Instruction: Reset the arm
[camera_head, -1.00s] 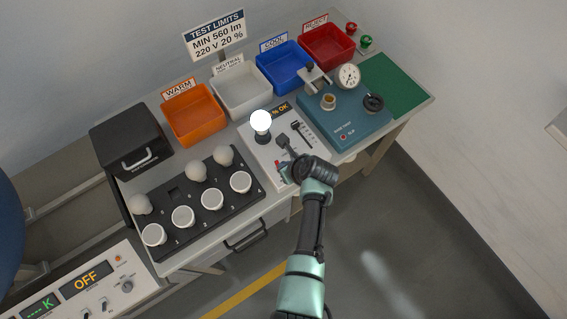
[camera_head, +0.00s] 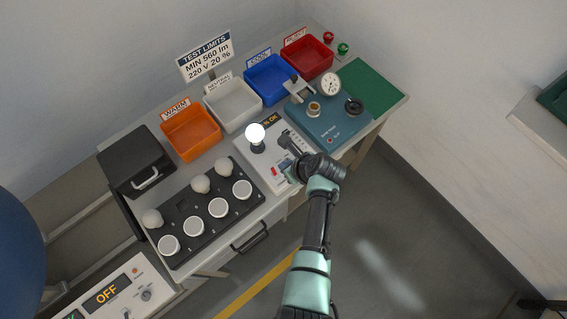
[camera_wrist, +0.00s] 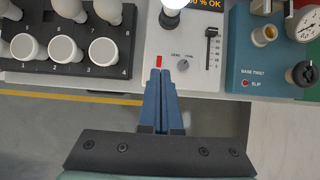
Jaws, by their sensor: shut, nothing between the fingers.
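My gripper (camera_head: 288,147) is shut and empty, held over the front part of the white test panel. In the wrist view my gripper (camera_wrist: 160,74) shows its two blue fingers together, their tips just below a red switch (camera_wrist: 159,61) on the panel. A lit bulb (camera_head: 255,133) stands upright in the black socket of the white test panel (camera_head: 243,160). The bulb's lower part also shows at the top of the wrist view (camera_wrist: 174,4). My wrist hides part of the panel's right side in the head view.
A black tray (camera_head: 176,238) holds several bulbs and white cups. Orange (camera_head: 192,152), white (camera_head: 216,122), blue (camera_head: 249,97) and red (camera_head: 289,77) bins line the back. A teal base-twist device (camera_head: 345,143) stands right of the panel.

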